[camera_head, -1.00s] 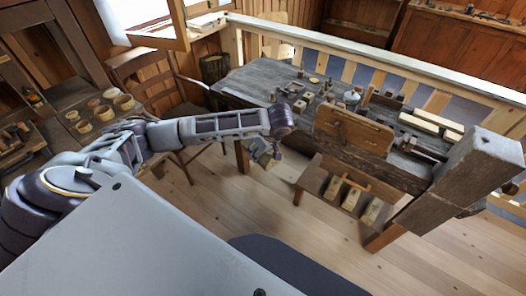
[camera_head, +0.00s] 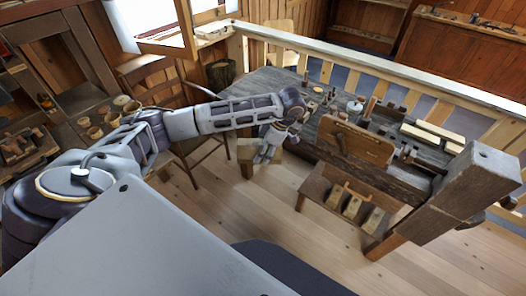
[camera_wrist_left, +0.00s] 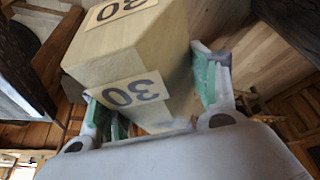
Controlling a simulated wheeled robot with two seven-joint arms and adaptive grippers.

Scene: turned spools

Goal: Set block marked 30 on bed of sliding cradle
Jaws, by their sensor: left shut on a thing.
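The block marked 30 (camera_wrist_left: 130,50) is a pale wooden block, seen large and close in the left wrist view, with black "30" labels on two faces. My left gripper (camera_head: 265,157) is shut on it, with green-lined fingers (camera_wrist_left: 160,98) on either side of the block. I cannot tell for sure which thing is the sliding cradle. My right gripper is not in view.
The dark workbench (camera_head: 262,92) carries many small wooden parts and an upright board (camera_head: 352,142). A low bench (camera_head: 314,187) below it bears several pale blocks (camera_head: 352,206). A heavy wooden post (camera_head: 470,180) stands at the right end. The floor in front is clear.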

